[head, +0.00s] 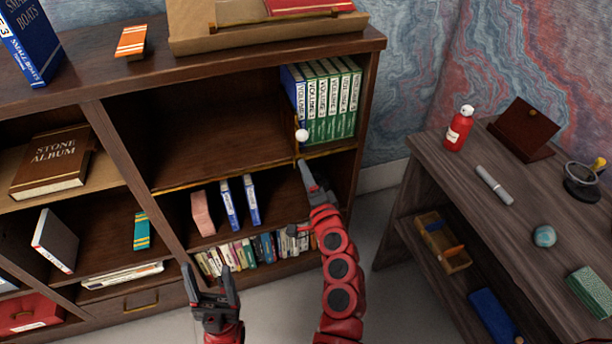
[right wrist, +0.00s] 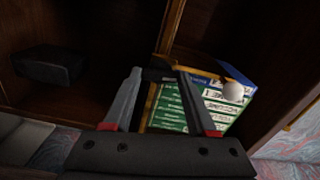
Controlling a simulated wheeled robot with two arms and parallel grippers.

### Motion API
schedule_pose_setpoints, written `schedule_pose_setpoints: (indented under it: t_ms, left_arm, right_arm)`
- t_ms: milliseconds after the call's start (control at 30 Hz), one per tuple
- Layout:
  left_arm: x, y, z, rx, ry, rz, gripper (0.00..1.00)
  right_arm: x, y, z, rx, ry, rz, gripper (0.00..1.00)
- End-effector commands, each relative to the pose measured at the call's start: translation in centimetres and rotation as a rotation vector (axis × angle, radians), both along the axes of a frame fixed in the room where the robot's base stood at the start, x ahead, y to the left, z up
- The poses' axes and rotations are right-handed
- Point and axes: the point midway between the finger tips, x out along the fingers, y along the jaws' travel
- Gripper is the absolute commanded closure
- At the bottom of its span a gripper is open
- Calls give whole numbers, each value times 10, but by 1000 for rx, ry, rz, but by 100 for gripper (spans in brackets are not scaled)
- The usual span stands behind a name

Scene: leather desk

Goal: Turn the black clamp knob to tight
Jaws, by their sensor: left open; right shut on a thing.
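The black clamp knob (right wrist: 157,73) shows in the right wrist view as a small dark piece between my right gripper's fingertips. My right gripper (right wrist: 158,78) is shut on it. In the head view my right gripper (head: 303,166) reaches up to the shelf edge, just below a white ball (head: 302,135), and the knob is hard to make out there. The white ball also shows in the right wrist view (right wrist: 233,92), right of the fingers. I cannot tell which way the knob is turned. My left gripper (head: 207,268) is open and empty, low in front of the bookcase.
Green and blue volumes (head: 325,100) stand upright on the shelf behind the ball. The bookcase's lower shelf holds a row of small books (head: 255,249). A side desk (head: 480,225) at right carries a red bottle (head: 458,130). Floor between bookcase and desk is clear.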

Motion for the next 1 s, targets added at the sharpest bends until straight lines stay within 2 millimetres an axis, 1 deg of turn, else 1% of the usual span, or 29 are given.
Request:
schedule_pose_setpoints:
  t_ms: [267,700,733,867,900,1000]
  left_arm:
    - [0,0,-1,0,0,0,35]
    - [0,0,-1,0,0,0,35]
    - [0,0,-1,0,0,0,35]
    - [0,0,-1,0,0,0,35]
    - [0,0,0,0,0,0,35]
    - [0,0,-1,0,0,0,35]
  right_arm:
    - [0,0,-1,62,22,-1,98]
    - [0,0,-1,68,25,1,98]
    - [0,0,-1,68,25,1,37]
    - [0,0,-1,68,24,0,14]
    - [0,0,-1,68,24,0,12]
    - [0,0,-1,68,24,0,12]
